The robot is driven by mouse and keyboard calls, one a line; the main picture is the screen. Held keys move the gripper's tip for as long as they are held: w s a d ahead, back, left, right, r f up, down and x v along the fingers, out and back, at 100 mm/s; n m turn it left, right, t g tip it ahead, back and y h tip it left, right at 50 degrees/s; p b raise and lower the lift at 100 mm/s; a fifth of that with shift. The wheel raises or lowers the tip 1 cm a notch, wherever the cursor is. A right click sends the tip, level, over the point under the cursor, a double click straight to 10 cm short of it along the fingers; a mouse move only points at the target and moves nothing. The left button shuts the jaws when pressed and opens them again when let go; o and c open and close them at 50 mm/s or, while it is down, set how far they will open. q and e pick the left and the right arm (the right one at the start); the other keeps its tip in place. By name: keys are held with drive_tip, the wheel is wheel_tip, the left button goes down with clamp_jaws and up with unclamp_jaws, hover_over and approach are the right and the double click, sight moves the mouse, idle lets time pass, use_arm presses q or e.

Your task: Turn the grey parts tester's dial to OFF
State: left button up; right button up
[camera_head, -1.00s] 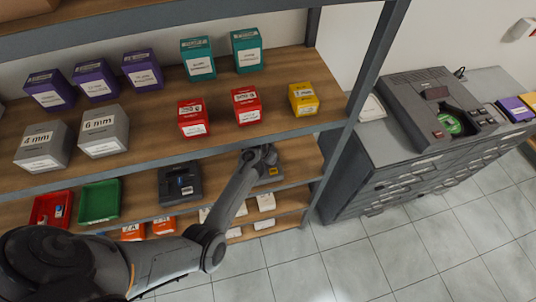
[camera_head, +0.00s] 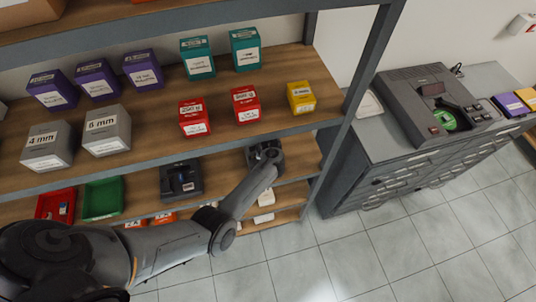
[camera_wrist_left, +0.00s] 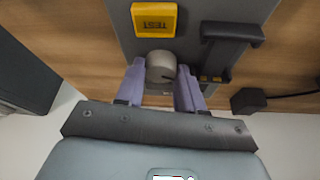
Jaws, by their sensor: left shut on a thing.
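The grey tester (camera_wrist_left: 188,42) fills the upper middle of the left wrist view, with a yellow TEST button (camera_wrist_left: 154,20) and a black clamp-like part (camera_wrist_left: 228,45). Its round grey dial (camera_wrist_left: 160,67) lies between the two purple fingers of my left gripper (camera_wrist_left: 160,82), which are shut on it. A dark pointer mark shows on the dial; I cannot read any setting label. In the head view my left arm reaches to the shelf's right part, where my wrist (camera_head: 264,154) hides most of the tester. My right gripper is not in view.
A similar dark device (camera_head: 180,182) stands left on the same shelf, beside green (camera_head: 103,198) and red (camera_head: 52,205) trays. Boxes fill the shelf above. A shelf post (camera_head: 345,115) stands to the right, then a drawer cabinet (camera_head: 400,170) with a larger machine (camera_head: 425,95).

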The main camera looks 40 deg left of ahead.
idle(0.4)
use_arm(q)
drive_tip(key=o, duration=0.8)
drive_tip(key=shift+c, duration=0.2)
drive_tip(key=shift+r, duration=0.1)
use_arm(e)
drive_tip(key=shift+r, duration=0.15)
